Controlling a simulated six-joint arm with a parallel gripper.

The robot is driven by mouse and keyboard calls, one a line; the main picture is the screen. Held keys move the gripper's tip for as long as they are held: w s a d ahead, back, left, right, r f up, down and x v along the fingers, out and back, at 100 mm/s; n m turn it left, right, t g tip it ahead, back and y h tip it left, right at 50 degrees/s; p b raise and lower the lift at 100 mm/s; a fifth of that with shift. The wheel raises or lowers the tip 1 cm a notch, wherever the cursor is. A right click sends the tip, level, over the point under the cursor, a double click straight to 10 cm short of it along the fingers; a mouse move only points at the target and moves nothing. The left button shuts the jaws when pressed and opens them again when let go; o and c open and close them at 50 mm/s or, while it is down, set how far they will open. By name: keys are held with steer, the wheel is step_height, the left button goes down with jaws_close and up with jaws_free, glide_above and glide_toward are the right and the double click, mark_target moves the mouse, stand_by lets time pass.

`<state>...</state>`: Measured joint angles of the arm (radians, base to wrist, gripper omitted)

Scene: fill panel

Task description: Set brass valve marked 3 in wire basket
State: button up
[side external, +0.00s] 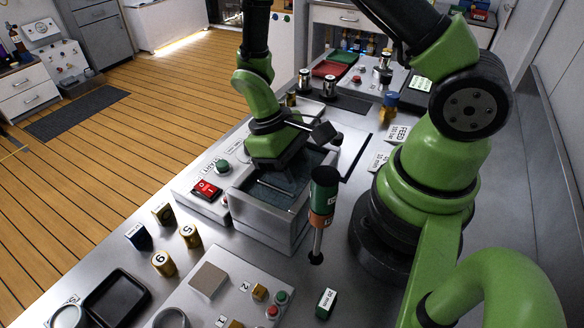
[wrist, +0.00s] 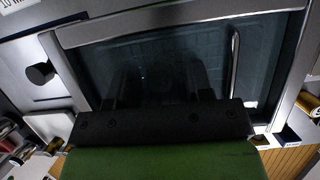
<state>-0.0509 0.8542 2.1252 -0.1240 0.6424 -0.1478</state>
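My gripper (side external: 278,165) is over the steel tank (side external: 257,222), pointing down towards its opening. Its fingers are hidden in the side view and lost in dark shapes in the wrist view (wrist: 160,85), so I cannot tell their gap or whether they hold anything. A thin metal rod shows in the tank in the side view (side external: 276,194) and in the wrist view (wrist: 235,60); it may be part of the wire basket, whose mesh is not clear. Brass pieces (side external: 189,236) (side external: 163,263) stand left of the tank with black digits. I cannot make out a 3 on any piece.
A green-and-orange cylinder on a metal rod (side external: 322,200) stands close right of the tank. A red switch (side external: 206,188) and green button (side external: 222,166) are at its left. A black tray (side external: 117,298) and control panel (side external: 208,281) lie in front. Bare bench shows around (side external: 285,262).

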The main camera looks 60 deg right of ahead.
steer(key=shift+o, duration=0.5)
steer(key=v, duration=1.2)
steer(key=shift+r, duration=0.15)
steer(key=s+a+r+m+t+y, duration=0.1)
steer(key=s+r+m+t, duration=0.3)
steer(key=s+r+t, duration=0.6)
step_height(320, 180, up, 4)
steer(key=shift+s+a+r+t+y, duration=0.15)
steer(key=shift+s+r+t+y, duration=0.1)
steer(key=shift+t+y, duration=0.4)
